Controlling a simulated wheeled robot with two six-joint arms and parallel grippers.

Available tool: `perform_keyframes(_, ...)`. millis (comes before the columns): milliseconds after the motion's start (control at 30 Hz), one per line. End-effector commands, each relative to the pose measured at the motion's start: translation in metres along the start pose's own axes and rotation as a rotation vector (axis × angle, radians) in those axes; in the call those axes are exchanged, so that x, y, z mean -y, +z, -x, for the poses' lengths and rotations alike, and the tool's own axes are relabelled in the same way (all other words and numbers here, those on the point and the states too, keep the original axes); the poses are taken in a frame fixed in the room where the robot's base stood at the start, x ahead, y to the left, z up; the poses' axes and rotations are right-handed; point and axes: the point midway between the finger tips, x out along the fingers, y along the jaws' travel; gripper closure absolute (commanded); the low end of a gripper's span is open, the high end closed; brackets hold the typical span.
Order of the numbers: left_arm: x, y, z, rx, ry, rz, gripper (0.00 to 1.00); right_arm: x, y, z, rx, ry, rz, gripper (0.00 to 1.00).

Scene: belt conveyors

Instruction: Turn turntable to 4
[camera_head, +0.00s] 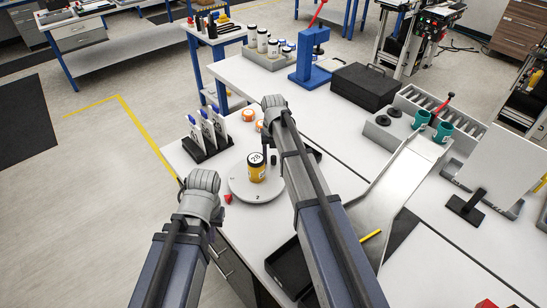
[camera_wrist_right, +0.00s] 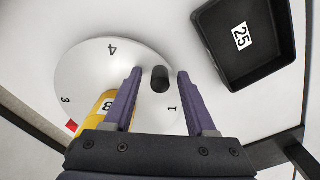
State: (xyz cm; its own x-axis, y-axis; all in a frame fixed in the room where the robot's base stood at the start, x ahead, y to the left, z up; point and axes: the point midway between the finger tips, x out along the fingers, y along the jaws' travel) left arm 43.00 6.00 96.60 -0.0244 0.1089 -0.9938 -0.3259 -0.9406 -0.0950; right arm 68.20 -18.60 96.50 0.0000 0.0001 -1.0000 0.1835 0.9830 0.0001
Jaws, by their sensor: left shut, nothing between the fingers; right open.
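In the right wrist view the turntable (camera_wrist_right: 85,78) shows 4 at the far edge, 3 at left and 1 at right. A red pointer (camera_wrist_right: 72,126) is at its rim near the 3. A short black peg (camera_wrist_right: 160,79) stands on the turntable. My right gripper (camera_wrist_right: 158,75) is open, its fingertips on either side of the peg, contact unclear. The bottle (camera_wrist_right: 94,113) is partly behind the left finger. My left gripper (camera_head: 213,218) is beside the table; its fingers are mostly hidden.
A black tray (camera_wrist_right: 238,74) marked 25 lies beside the turntable. A metal chute (camera_head: 395,190) is at right. My right arm covers the table's middle.

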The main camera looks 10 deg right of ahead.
Motion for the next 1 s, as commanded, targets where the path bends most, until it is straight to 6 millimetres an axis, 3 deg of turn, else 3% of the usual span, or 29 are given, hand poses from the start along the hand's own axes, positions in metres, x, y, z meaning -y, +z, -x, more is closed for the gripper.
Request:
perform_keyframes(367, 0.001, 0.001, 0.013, 0.000, 0.000, 0.000, 1.00, 0.000, 0.000, 0.013, 0.000, 0.000, 0.000, 0.43)
perform_keyframes(800, 0.007, 0.004, 0.069, 0.000, 0.000, -0.002, 1.00, 0.000, 0.000, 0.069, 0.000, 0.000, 0.000, 0.43)
perform_keyframes(1000, 0.007, 0.005, 0.079, 0.000, 0.000, -0.002, 1.00, 0.000, 0.000, 0.079, 0.000, 0.000, 0.000, 0.43)
